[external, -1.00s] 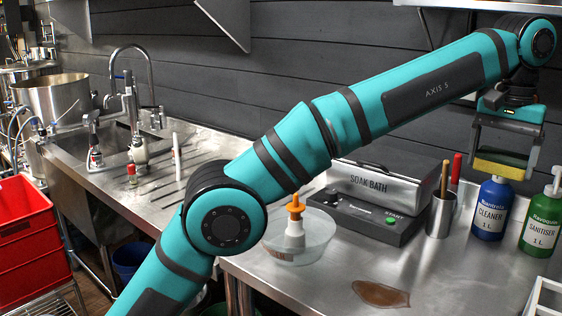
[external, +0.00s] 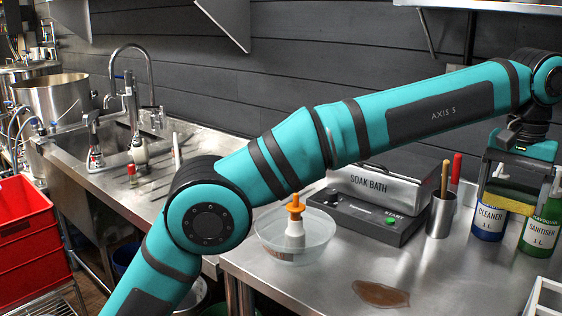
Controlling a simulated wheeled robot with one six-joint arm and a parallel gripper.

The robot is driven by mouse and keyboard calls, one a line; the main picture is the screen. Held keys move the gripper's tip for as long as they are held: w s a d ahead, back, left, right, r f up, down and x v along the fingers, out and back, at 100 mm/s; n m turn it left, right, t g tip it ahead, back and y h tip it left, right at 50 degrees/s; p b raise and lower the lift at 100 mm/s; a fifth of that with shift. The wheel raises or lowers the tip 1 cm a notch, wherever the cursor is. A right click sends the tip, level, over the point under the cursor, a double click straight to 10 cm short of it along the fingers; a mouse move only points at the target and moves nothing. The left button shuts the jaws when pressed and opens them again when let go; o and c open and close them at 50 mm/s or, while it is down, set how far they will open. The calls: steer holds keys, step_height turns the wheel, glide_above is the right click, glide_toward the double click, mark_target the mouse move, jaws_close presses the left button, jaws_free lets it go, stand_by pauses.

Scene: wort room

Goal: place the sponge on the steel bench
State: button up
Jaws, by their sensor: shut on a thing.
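My gripper (external: 508,198) is at the right of the external view, pointing down and shut on the sponge (external: 511,203). The sponge is yellow with a dark top layer, and it is held in the air in front of the cleaner and sanitiser bottles, hiding part of both. The steel bench (external: 330,285) fills the lower right, with a brown puddle (external: 380,294) on its front part. Whether the sponge touches a bottle I cannot tell.
The blue cleaner bottle (external: 488,222) and green sanitiser bottle (external: 540,233) stand at the right. A steel cup with tools (external: 441,217), the soak bath (external: 375,190) and a clear bowl (external: 268,240) with a dropper bottle stand further left. A white rack (external: 545,300) is at the lower right corner.

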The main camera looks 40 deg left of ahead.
mark_target(484, 287)
step_height(484, 287, down, 18)
steer(key=shift+f, duration=0.1)
stand_by(0.5)
steer(key=o, duration=0.8)
steer(key=shift+f, duration=0.1)
step_height(484, 287, up, 12)
stand_by(0.4)
